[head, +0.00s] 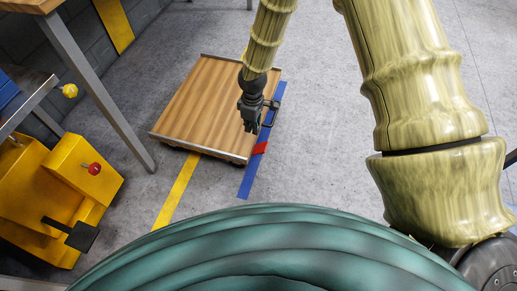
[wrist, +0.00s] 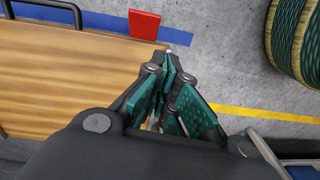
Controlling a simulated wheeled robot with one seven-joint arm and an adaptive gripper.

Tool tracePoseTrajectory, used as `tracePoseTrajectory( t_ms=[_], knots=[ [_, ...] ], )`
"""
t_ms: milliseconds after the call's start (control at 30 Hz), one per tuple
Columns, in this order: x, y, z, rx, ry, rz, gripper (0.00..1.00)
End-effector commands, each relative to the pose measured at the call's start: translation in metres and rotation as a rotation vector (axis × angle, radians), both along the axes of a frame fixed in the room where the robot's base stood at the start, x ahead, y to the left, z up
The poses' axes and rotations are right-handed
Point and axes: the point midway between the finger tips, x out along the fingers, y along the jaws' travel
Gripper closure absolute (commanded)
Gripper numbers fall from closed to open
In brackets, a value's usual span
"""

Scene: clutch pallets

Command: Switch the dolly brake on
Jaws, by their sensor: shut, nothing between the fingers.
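The dolly (head: 195,105) is a low wooden platform with a metal edge strip, standing on the floor; its deck also fills the left of the wrist view (wrist: 60,90). A flat red piece (head: 260,148), perhaps the brake pedal, sticks out from its right side near the front corner. It shows at the top of the wrist view (wrist: 144,25). A dark handle (head: 273,112) sits farther back on that side. My gripper (head: 250,129) is shut and empty above the deck's right edge, close to the red piece. The wrist view shows its fingertips (wrist: 168,62) apart from that piece.
A yellow machine (head: 60,190) with a red knob and a black pedal stands at the left. A table leg (head: 100,90) stands between it and the dolly. Blue tape (head: 247,182) and yellow tape (head: 177,190) mark the floor. The grey floor right of the dolly is clear.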

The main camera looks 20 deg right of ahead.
Motion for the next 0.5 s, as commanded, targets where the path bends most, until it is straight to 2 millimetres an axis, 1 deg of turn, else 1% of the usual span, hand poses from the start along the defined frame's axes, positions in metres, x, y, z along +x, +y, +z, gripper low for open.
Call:
tracePoseTrajectory(
  t_ms=[33,100,200,333,500],
  knots=[
    [0.011,-0.001,-0.007,-0.011,-0.009,0.02,1.0],
    [0.021,-0.003,-0.006,-0.026,-0.015,0.044,1.0],
    [0.031,-0.004,-0.003,-0.041,-0.019,0.07,1.0],
    [0.036,-0.006,0.0,-0.05,-0.022,0.083,1.0],
    [0.037,-0.006,0.001,-0.051,-0.022,0.084,1.0]
  ],
)
